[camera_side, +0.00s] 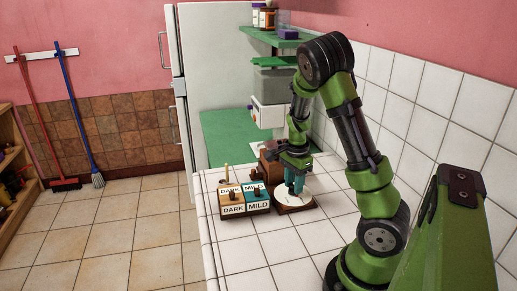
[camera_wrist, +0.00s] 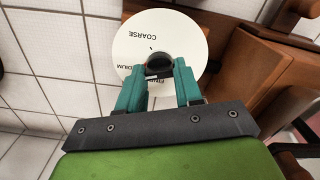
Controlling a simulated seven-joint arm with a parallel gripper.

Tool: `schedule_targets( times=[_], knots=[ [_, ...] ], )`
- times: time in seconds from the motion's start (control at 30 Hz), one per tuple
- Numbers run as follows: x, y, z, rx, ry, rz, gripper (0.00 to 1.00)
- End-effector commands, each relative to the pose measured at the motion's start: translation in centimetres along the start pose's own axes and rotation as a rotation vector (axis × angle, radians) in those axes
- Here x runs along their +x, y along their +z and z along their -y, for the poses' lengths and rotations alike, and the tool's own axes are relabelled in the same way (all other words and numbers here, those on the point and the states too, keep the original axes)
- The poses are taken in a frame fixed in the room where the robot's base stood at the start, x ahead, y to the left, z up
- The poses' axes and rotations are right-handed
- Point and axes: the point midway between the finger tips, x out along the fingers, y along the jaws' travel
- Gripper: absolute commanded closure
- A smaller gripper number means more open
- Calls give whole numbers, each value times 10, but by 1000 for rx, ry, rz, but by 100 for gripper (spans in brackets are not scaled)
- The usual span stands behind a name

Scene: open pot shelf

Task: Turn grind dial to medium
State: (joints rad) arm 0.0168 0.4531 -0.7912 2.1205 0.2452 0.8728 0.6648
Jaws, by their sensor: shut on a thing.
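The grind dial is a white disc (camera_side: 307,198) on a brown base, on the tiled counter below my arm. In the wrist view the dial (camera_wrist: 185,32) reads COARSE at upper left and a partly covered word ending in DIUM at left. Another word near the fingers is mostly hidden. A dark round knob (camera_wrist: 160,62) stands at the disc's middle. My gripper (camera_wrist: 161,72) points down with its teal fingers on either side of the knob, shut on it. In the side view my gripper (camera_side: 295,188) hides the knob. I cannot tell which setting is selected.
Boxes labelled DARK (camera_side: 232,210) and MILD (camera_side: 258,208) stand left of the dial. Brown wooden parts (camera_wrist: 236,75) lie close on the right in the wrist view. Tiled counter in front is clear.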

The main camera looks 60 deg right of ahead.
Motion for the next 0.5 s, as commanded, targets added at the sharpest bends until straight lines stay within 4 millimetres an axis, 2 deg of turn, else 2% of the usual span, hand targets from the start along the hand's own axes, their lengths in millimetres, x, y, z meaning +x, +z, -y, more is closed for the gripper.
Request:
schedule_targets(
  times=[0.13,0.17,0.3,0.33,0.5],
  knots=[
    [-1,-1,1,0,-3,0,96],
    [-1,-1,1,0,-3,0,64],
    [-1,-1,0,0,-2,0,42],
    [-1,-1,0,0,-2,0,40],
    [0,0,0,-1,-1,0,40]
  ],
)
